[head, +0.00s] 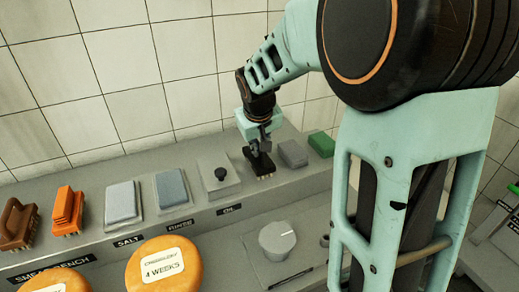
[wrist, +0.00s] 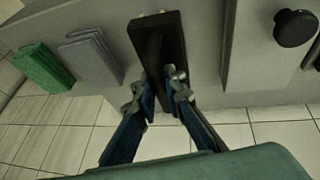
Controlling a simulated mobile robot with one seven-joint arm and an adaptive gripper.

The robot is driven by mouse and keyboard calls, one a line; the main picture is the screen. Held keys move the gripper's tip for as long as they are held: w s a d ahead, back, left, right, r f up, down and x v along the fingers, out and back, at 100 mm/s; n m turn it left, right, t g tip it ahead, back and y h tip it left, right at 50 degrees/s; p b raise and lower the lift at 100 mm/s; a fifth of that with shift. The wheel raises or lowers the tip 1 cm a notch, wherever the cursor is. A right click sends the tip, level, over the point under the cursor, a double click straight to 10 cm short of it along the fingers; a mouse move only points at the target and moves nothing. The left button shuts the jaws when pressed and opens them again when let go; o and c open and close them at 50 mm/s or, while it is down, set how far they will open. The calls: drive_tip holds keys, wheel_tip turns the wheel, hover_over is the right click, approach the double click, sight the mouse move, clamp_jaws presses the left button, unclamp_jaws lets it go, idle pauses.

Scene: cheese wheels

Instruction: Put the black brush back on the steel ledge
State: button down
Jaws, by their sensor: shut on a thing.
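The black brush (head: 259,166) is at the steel ledge (head: 80,210), between the knobbed lid and the grey block. My gripper (head: 260,146) reaches down onto it from above. In the wrist view my gripper (wrist: 163,78) is shut on the handle of the black brush (wrist: 158,40), with a finger on each side. The brush is bristles down, with pale bristles showing along its lower edge in the head view. It is on or just above the ledge; I cannot tell whether the bristles touch. The ledge (wrist: 215,95) also shows around the brush in the wrist view.
On the ledge stand a brown brush (head: 17,222), an orange brush (head: 67,210), pale blocks (head: 121,203), a black-knobbed lid (head: 220,176), a grey block (head: 292,153) and a green block (head: 321,143). Cheese wheels (head: 165,268) and a grey dial (head: 277,239) are in front. A tiled wall rises behind.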

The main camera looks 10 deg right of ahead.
drive_tip(key=c, duration=2)
unclamp_jaws()
drive_tip(key=shift+f, duration=0.1)
drive_tip(key=shift+r, duration=0.3)
drive_tip(key=v, duration=1.2)
drive_tip(key=shift+f, duration=0.1)
